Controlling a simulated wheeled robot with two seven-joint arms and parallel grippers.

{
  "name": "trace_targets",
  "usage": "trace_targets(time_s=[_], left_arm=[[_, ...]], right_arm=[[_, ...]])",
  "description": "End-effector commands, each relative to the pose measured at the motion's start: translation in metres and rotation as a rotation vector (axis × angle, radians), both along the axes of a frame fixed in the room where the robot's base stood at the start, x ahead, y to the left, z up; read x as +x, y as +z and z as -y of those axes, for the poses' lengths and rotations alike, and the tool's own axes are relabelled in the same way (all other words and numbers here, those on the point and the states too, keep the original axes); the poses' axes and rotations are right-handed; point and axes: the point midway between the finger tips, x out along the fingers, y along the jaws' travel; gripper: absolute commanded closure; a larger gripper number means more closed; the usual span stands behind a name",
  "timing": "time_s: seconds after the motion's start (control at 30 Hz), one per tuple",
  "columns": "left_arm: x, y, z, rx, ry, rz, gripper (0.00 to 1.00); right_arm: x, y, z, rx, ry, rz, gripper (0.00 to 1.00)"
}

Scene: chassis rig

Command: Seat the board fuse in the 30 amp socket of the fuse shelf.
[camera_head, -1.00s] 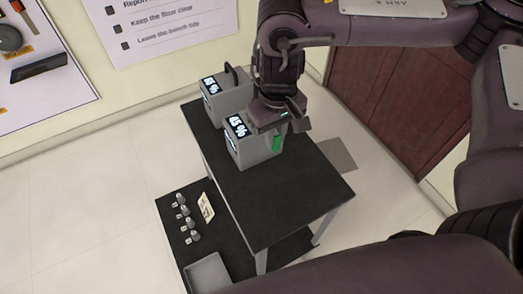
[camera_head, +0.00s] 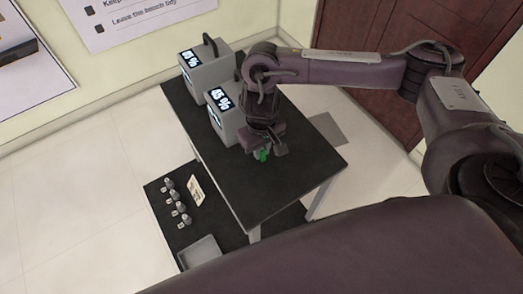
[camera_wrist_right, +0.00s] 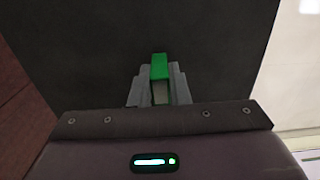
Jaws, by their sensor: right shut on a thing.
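My right gripper (camera_head: 266,145) is over the black table top, just right of the front grey box with the "45 %" display. It is shut on a small green block, which I take for the board fuse (camera_head: 261,155). In the right wrist view the green fuse (camera_wrist_right: 160,66) sits between the two grey fingers, with a paler part below the green. Dark surface lies beyond it. On the low black shelf (camera_head: 207,233) are several small grey fittings (camera_head: 175,204) with white tags. I cannot read a 30 amp mark. My left gripper is not in view.
The front grey box (camera_head: 230,128) and a rear box with a handle (camera_head: 207,72) stand on the black table (camera_head: 290,170). A cream card (camera_head: 195,190) and an empty grey tray (camera_head: 199,252) are on the low shelf. The table's right front is clear.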

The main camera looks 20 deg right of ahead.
Motion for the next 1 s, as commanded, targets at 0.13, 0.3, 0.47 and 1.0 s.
trace_targets(time_s=[0.13,0.3,0.47,1.0], left_arm=[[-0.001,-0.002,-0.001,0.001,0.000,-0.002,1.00],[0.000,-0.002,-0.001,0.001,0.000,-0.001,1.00],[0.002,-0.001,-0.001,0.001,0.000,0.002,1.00],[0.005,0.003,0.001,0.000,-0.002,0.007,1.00]], right_arm=[[0.001,-0.005,0.000,0.000,-0.001,0.002,1.00],[0.001,-0.005,0.000,0.000,-0.001,0.002,1.00],[0.000,-0.007,0.000,0.000,0.000,0.001,0.79],[0.002,0.005,0.000,0.000,0.001,0.006,0.63]])
